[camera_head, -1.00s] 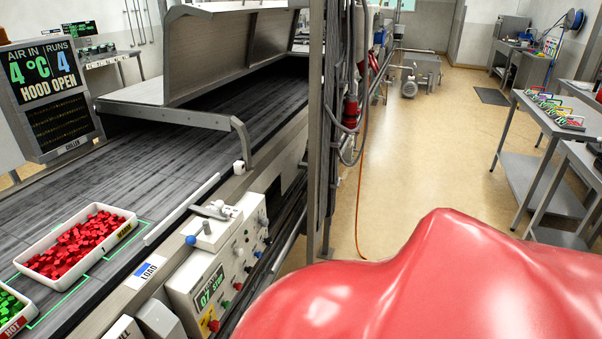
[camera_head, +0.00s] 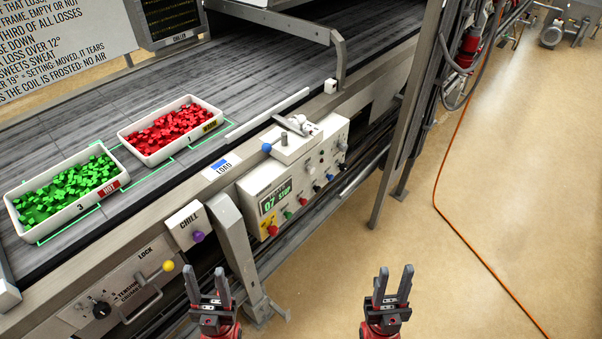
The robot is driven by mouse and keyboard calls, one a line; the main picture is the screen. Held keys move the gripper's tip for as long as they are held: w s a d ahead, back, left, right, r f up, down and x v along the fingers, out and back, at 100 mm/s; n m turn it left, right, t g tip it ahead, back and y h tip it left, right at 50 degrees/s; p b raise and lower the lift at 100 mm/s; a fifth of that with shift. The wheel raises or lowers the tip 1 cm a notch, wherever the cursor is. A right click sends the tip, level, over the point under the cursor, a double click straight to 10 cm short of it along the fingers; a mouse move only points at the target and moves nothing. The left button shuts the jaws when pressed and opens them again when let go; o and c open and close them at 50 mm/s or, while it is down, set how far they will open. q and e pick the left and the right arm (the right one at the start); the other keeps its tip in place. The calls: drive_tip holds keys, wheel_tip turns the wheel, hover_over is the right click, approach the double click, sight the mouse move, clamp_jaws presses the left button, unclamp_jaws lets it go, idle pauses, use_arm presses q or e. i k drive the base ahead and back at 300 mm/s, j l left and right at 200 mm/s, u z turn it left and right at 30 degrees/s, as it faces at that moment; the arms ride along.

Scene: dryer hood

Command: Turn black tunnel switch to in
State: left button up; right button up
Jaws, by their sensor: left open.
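A white control box (camera_head: 292,180) is fixed to the conveyor's near side, with a display reading 07 STOP and several coloured knobs. Small dark knobs (camera_head: 317,188) sit along its lower right. Their labels are too small to read, so I cannot tell which is the tunnel switch. My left gripper (camera_head: 206,272) is open and empty, below and left of the box. My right gripper (camera_head: 395,272) is open and empty over the floor, right of and below the box.
On the belt (camera_head: 250,75) stand a tray of red sweets (camera_head: 150,160) and a tray of green sweets (camera_head: 62,229). A grey bracket (camera_head: 236,245) stands between the tension panel and the box. A frame post (camera_head: 412,110) rises right of the box.

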sight(344, 167)
drive_tip(key=i+l+u, duration=0.3)
drive_tip(key=l, duration=0.35)
drive_tip(key=i+l+u, duration=0.35)
drive_tip(key=l, duration=0.3)
drive_tip(key=l+u, duration=0.15)
drive_tip(key=l, duration=0.25)
drive_tip(key=i+l+u, duration=0.15)
drive_tip(key=l, duration=0.25)
